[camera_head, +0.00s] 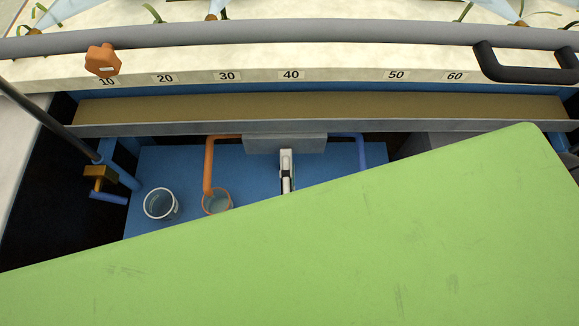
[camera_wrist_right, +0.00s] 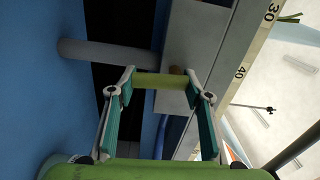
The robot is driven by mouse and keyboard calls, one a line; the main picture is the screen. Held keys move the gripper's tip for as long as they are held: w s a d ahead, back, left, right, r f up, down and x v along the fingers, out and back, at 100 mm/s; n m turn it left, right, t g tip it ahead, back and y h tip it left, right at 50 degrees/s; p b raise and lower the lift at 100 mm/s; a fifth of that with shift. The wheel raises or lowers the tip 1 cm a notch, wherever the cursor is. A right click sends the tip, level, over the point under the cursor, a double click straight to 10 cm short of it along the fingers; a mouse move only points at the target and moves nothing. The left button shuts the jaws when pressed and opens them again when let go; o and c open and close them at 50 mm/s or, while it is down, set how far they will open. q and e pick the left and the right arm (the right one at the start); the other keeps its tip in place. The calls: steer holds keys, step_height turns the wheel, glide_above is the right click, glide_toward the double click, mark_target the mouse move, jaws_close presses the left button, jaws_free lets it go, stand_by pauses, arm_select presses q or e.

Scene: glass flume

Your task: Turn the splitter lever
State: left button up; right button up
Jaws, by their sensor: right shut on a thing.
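The grey splitter box (camera_head: 262,144) hangs below the long trough in the head view, with an orange pipe (camera_head: 208,165) on its left and a blue pipe (camera_head: 361,150) on its right. My right gripper (camera_head: 287,158) is at the front of the box. In the right wrist view, the gripper's (camera_wrist_right: 161,84) two fingers are on either end of a yellow-green lever bar (camera_wrist_right: 158,80), shut on it. A small brass-coloured pivot (camera_wrist_right: 176,71) shows behind the bar, against the grey box (camera_wrist_right: 190,50). The lever is hidden in the head view. My left gripper is out of view.
A white cup (camera_head: 161,204) and an orange-rimmed cup (camera_head: 217,202) stand on the blue surface (camera_head: 255,180) left of the gripper. A large green surface (camera_head: 400,240) hides the lower right. The numbered rim, an orange knob (camera_head: 102,60) and a black handle (camera_head: 525,68) lie above.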

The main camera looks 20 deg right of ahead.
steer(key=shift+w+r+m, duration=0.15)
steer(key=shift+m, duration=0.35)
steer(key=o, duration=1.1)
steer(key=shift+c, duration=0.2)
steer(key=shift+o, duration=0.3)
steer(key=shift+w, duration=0.15)
